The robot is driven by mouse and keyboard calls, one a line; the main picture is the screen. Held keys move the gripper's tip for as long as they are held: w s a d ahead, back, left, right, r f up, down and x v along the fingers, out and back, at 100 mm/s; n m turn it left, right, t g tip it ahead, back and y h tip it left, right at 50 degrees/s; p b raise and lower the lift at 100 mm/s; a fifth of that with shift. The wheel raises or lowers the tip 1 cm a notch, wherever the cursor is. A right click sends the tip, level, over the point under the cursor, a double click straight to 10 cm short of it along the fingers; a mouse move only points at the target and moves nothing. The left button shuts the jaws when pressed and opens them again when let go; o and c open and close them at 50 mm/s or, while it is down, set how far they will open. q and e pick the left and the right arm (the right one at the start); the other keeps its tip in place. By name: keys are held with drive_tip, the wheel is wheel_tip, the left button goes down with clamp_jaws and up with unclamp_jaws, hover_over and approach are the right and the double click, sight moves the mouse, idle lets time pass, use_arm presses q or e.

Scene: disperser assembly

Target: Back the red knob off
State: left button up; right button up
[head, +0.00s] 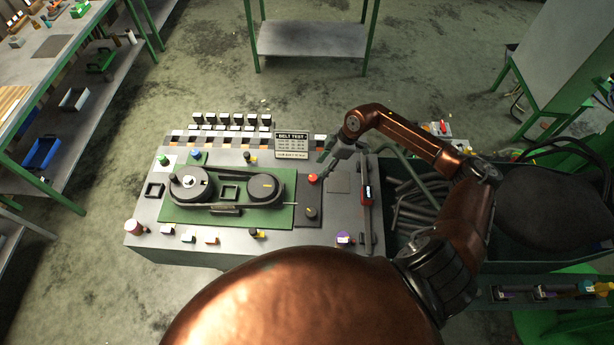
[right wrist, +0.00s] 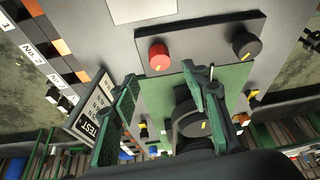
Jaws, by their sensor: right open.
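The red knob (head: 313,177) sits at the far end of a dark plate (head: 302,197) on the grey test bench, with a black knob (head: 311,213) nearer to me on the same plate. In the right wrist view the red knob (right wrist: 159,57) stands just beyond the fingertips, and the black knob (right wrist: 246,44) is to its right. My right gripper (head: 323,166) is close above the red knob in the head view. In the right wrist view the right gripper (right wrist: 160,73) is open, its green-padded fingers apart with nothing gripped. My left gripper is not in view.
A belt drive with two pulleys (head: 190,184) sits on a green plate left of the knobs. A BELT TEST sign (head: 292,144) stands behind.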

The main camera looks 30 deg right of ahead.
sight(314, 177)
drive_tip(key=p+x, duration=0.1)
drive_tip(key=x, duration=0.6)
drive_tip(key=shift+f, duration=0.15)
clamp_jaws()
idle(0.3)
